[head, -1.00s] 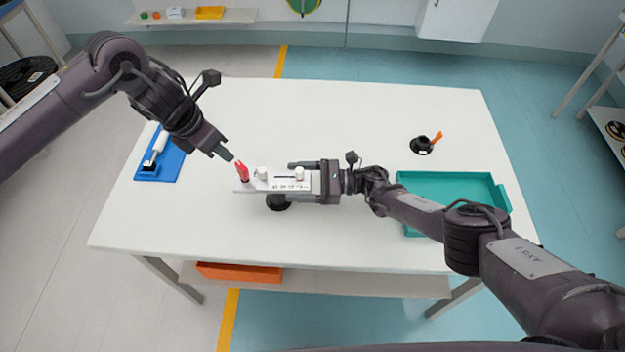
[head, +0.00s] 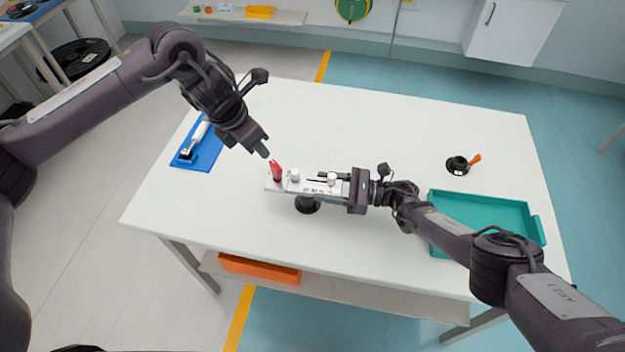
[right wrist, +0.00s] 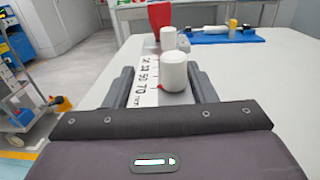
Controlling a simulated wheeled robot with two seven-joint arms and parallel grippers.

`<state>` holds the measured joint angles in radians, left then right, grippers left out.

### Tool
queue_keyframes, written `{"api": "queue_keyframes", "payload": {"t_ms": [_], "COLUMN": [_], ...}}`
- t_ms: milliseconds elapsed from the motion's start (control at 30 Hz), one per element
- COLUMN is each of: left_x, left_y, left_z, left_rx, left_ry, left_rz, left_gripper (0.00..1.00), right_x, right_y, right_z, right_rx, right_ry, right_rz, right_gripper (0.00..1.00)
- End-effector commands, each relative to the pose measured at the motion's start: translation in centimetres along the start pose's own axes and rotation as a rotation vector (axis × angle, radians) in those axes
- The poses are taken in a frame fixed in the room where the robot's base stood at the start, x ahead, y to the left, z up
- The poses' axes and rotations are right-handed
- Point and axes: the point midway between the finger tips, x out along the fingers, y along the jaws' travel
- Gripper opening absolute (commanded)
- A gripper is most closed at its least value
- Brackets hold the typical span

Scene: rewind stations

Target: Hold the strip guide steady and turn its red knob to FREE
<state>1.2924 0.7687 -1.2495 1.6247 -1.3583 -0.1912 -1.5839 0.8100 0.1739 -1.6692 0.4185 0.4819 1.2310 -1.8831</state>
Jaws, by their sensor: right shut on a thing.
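The strip guide (head: 315,188) is a pale, narrow bar with a printed scale and two white posts, on a round black foot (head: 307,205) on the white table. Its red knob (head: 277,172) stands at the left end; it also shows at the far end in the right wrist view (right wrist: 160,16). I cannot read the knob's setting. My right gripper (head: 322,187) is shut on the guide's right end, a finger along each side (right wrist: 162,84). My left gripper (head: 264,153) hangs just above and left of the knob, seemingly apart from it; its finger gap is not clear.
A blue board (head: 208,155) with a white-handled tool lies at the table's left edge. A teal tray (head: 535,213) is at the right, partly behind my right arm. A black holder with an orange piece (head: 458,165) stands behind it. The table's back middle is clear.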

Motion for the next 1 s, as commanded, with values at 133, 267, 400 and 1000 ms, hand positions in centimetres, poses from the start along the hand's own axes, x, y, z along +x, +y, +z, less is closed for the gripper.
{"api": "queue_keyframes", "payload": {"t_ms": [133, 267, 400, 1000], "left_x": [0.8, 1.7, 2.3, 1.6], "left_y": [-1.0, -2.1, -2.7, -0.8], "left_z": [0.8, 1.6, 2.2, 3.5], "left_rx": [-0.153, -0.389, -0.676, -1.467], "left_ry": [0.04, 0.109, 0.19, 0.272], "left_rz": [-0.027, -0.039, -0.007, 0.26], "left_gripper": [0.23, 0.23, 0.23, 0.23], "right_x": [0.0, 0.0, 0.0, 0.0], "right_y": [0.0, 0.0, 0.0, 0.0], "right_z": [0.0, 0.0, 0.0, -0.1], "right_rx": [0.001, 0.001, 0.001, 0.001], "right_ry": [0.0, 0.0, 0.0, 0.001], "right_rz": [0.0, 0.001, 0.0, 0.0], "right_gripper": [0.17, 0.17, 0.17, 0.17]}}
